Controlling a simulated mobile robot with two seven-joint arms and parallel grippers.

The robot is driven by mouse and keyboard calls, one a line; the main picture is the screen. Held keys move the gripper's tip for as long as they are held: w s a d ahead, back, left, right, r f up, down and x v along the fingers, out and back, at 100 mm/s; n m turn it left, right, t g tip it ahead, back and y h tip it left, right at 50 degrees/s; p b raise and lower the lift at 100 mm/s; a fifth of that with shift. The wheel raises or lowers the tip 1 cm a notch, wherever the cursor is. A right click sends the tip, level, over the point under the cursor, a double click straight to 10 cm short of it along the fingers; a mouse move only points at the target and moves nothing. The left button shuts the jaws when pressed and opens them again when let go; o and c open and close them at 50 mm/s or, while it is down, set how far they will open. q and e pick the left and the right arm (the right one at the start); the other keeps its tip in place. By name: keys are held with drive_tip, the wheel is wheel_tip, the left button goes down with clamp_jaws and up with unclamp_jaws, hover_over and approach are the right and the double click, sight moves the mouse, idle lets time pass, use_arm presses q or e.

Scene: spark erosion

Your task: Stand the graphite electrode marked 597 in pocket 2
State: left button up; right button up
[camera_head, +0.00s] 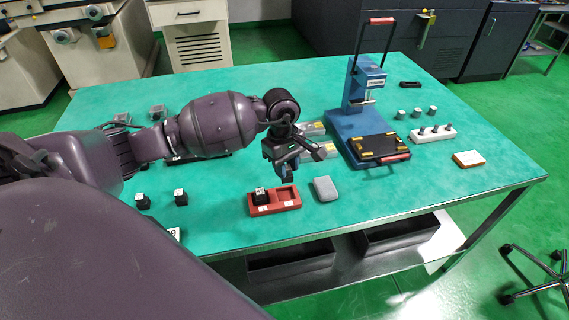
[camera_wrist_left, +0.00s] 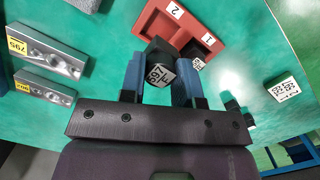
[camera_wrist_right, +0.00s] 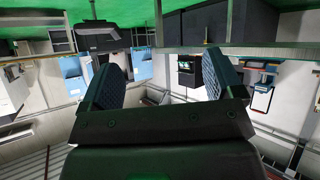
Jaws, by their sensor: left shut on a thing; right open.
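My left gripper (camera_head: 286,172) is shut on a black graphite electrode (camera_wrist_left: 159,55) whose white label reads 597 in the left wrist view. The electrode sits between the blue fingers (camera_wrist_left: 158,82). I cannot make it out in the head view. The red two-pocket tray (camera_head: 290,207) is just below and in front of the gripper. Pocket 2 (camera_wrist_left: 157,24) looks empty. Another black electrode (camera_head: 260,196) stands in pocket 1, the left pocket in the head view. My right gripper (camera_wrist_right: 165,88) is open and empty, facing the room, away from the table.
A grey rounded block (camera_head: 325,189) lies just right of the tray. Two more black electrodes (camera_head: 181,197) stand to the left. Steel blocks with yellow labels (camera_wrist_left: 45,50) lie behind the gripper. A blue press (camera_head: 366,98) and a white rack (camera_head: 433,134) stand to the right.

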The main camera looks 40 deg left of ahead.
use_arm(q)
drive_tip(key=shift+f+b, duration=0.3)
drive_tip(key=shift+f, duration=0.4)
drive_tip(key=shift+f+b, duration=0.3)
drive_tip(key=shift+f, duration=0.45)
drive_tip(key=shift+f+b, duration=0.3)
drive_tip(key=shift+f, duration=0.85)
drive_tip(key=shift+a+f+b, duration=0.1)
drive_tip(key=shift+f+b, duration=0.6)
drive_tip(key=shift+f, duration=0.3)
use_arm(e)
drive_tip(key=shift+w+a+f, duration=0.15)
drive_tip(key=shift+w+f, duration=0.05)
drive_tip(key=shift+f, duration=0.3)
drive_tip(key=shift+w+a+f, duration=0.1)
drive_tip(key=shift+w+f, duration=0.1)
drive_tip(key=shift+f, duration=0.25)
drive_tip(key=shift+s+f, duration=0.1)
drive_tip(key=shift+f, duration=0.05)
